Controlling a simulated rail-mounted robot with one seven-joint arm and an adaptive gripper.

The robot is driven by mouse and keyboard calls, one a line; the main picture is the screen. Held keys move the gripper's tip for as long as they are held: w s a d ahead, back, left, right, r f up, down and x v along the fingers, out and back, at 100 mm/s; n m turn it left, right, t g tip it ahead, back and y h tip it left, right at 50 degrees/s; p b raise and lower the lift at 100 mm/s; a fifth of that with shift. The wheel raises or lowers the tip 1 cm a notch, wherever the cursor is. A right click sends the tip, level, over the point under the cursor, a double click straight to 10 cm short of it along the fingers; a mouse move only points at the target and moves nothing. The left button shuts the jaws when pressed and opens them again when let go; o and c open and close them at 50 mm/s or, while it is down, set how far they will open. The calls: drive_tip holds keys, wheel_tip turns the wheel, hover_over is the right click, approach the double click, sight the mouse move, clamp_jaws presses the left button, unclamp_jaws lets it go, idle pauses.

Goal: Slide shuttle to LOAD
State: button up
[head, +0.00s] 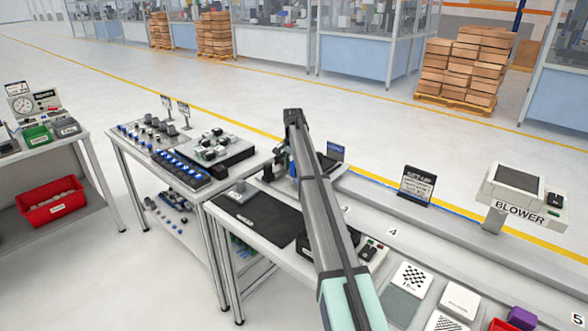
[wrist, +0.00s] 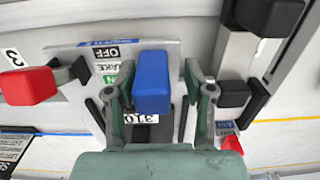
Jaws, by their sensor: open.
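In the wrist view a blue block-shaped handle (wrist: 152,80) stands between the two fingers of my open gripper (wrist: 157,88). A finger lies to each side of it, and I cannot tell whether either touches. I take this handle to be the shuttle's, but no label names it. Plates near it read "OFF" (wrist: 108,52) and "310" (wrist: 141,118). No readable "LOAD" mark shows; the fingers and handle cover part of the panel. In the head view my arm hides most of the gripper and the station.
In the wrist view a red handle (wrist: 28,86) is at the left and a black knob (wrist: 268,15) on a grey column at the upper right. In the head view a black mat (head: 254,217) lies left of my arm, and a blower (head: 516,188) stands at the right.

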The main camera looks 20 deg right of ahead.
drive_tip(key=shift+r, duration=0.1)
wheel_tip(320, 180, up, 12)
drive_tip(key=shift+f, duration=0.1)
idle(0.6)
